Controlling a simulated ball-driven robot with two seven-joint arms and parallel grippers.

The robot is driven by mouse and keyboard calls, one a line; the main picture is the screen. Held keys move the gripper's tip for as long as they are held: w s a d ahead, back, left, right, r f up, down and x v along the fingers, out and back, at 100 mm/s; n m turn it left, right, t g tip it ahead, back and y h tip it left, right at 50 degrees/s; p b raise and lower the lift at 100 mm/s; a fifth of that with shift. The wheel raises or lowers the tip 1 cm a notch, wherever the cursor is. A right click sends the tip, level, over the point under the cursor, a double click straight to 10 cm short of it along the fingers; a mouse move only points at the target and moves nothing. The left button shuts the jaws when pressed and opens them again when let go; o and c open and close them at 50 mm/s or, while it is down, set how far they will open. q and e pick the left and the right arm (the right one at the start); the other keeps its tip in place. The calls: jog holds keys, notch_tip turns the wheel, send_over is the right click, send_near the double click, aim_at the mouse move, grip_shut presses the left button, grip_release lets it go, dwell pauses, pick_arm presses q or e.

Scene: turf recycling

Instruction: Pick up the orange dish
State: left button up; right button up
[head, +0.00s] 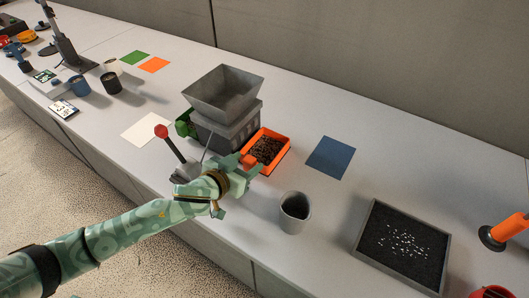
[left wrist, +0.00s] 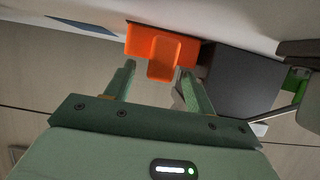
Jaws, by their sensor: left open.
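The orange dish (head: 281,151) sits on the grey counter against the right side of a grey hopper machine, holding brown granules. In the left wrist view the orange dish (left wrist: 185,48) lies just beyond the fingertips, its tab handle pointing toward me between them. My left gripper (head: 250,166) is open at the dish's near side; its fingers (left wrist: 153,75) stand on either side of the handle. I cannot tell whether they touch it. My right gripper is in neither view.
The grey hopper machine (head: 222,95) with a red-knobbed lever (head: 161,131) and a green dish (head: 184,124) stands left of the orange dish. A grey cup (head: 295,213) stands near my gripper. A black-filled tray (head: 404,245) lies right. The blue mat (head: 330,158) is bare.

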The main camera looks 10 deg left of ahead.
pick_arm(q)
jog(key=shift+c, duration=0.6)
jog(key=c, duration=1)
jog(key=shift+o, duration=0.2)
